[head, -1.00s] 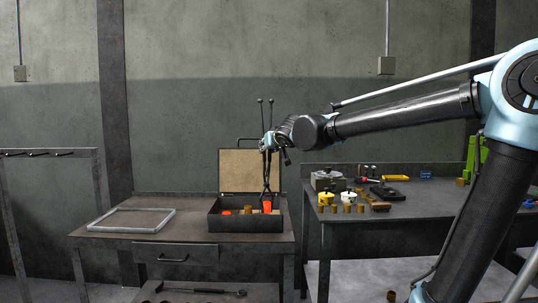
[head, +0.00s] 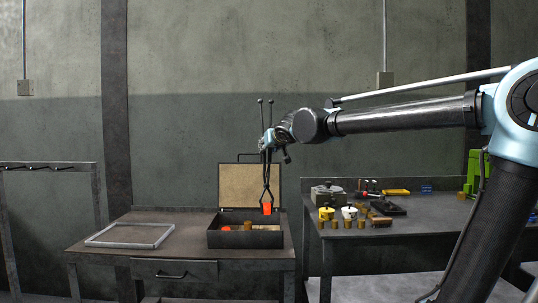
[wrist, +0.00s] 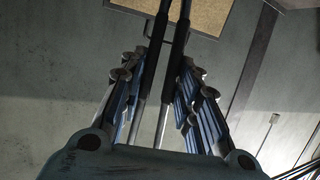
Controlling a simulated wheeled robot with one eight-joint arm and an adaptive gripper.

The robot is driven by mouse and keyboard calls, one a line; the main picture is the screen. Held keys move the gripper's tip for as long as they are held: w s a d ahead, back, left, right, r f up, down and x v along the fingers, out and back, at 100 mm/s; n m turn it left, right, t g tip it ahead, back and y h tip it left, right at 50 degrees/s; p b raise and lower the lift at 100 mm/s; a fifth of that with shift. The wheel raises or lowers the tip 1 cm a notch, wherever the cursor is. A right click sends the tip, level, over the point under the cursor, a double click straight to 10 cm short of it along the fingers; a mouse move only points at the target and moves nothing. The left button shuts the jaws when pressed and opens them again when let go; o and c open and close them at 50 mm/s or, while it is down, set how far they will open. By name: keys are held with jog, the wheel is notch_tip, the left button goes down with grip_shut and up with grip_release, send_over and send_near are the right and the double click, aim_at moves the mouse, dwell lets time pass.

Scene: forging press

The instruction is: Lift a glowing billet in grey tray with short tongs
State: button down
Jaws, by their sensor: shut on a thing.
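My gripper (head: 268,143) is shut on the short tongs (head: 267,172) and holds them upright, handles up. In the wrist view its fingers (wrist: 165,92) flank two dark tong handles (wrist: 167,55). The tong jaws are around a glowing orange billet (head: 267,208), which hangs at about the rim of the dark, open-lidded box (head: 245,240), near its right end. Whether it is fully clear of the contents is hard to tell. The light grey tray (head: 106,243) lies to the left on the same bench and looks empty.
Another orange piece (head: 226,228) and brown blocks (head: 247,226) show inside the box. The raised lid (head: 250,184) stands behind the tongs. The right bench (head: 400,232) holds a small pot, cups and several brown cylinders. Bare bench top lies between tray and box.

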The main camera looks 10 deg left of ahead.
jog(key=shift+r, duration=0.3)
jog(key=shift+r, duration=0.5)
jog(key=s+a, duration=0.4)
jog(key=a, duration=1.2)
jog(key=s+a, duration=0.5)
jog(key=a, duration=1.2)
jog(key=s+a, duration=0.4)
jog(key=a, duration=1.2)
jog(key=shift+s+a, duration=0.15)
jog(key=shift+a, duration=0.25)
dwell(1.4)
jog(key=shift+f, duration=0.15)
